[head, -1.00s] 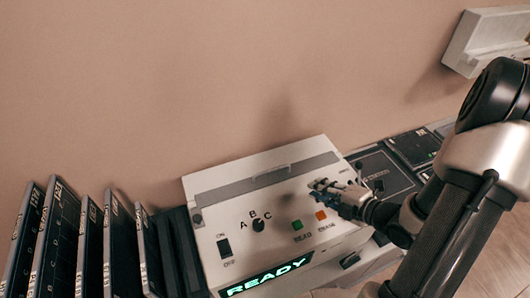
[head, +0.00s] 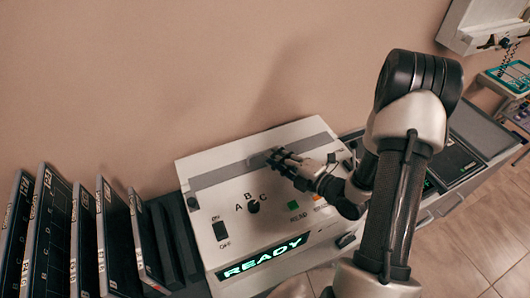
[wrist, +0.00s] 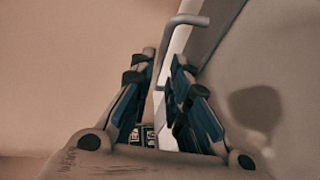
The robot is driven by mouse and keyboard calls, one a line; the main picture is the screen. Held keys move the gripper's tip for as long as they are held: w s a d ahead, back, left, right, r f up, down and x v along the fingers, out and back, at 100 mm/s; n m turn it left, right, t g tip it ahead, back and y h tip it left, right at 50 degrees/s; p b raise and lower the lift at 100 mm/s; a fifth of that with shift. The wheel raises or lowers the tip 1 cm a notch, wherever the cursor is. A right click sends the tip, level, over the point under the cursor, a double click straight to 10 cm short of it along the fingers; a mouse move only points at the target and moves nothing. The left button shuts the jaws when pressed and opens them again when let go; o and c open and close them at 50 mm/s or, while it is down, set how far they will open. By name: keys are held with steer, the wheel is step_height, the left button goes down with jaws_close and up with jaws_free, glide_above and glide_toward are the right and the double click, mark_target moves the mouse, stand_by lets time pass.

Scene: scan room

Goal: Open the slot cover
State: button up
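The slot cover (head: 222,174) is a grey strip along the upper part of the white machine (head: 215,157), and it looks closed. Its handle, a thin grey bar, shows in the wrist view (wrist: 182,24); in the head view my fingers partly hide it. My gripper (head: 277,156) is at the handle, reaching in from the right. In the wrist view my gripper (wrist: 164,57) has its two fingers apart, with the end of the handle between or just beyond the tips. I cannot tell whether they touch it.
The machine's front has a dial (head: 253,206), a switch (head: 221,231), a green button (head: 293,205) and a READY display (head: 262,257). Several dark cartridges (head: 50,235) stand at the left. The wall is close behind. A dark cartridge (head: 455,160) lies at the right.

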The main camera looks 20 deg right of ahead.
mark_target(265, 152)
steer(key=x, duration=0.5)
steer(key=shift+c, duration=0.6)
jaws_close()
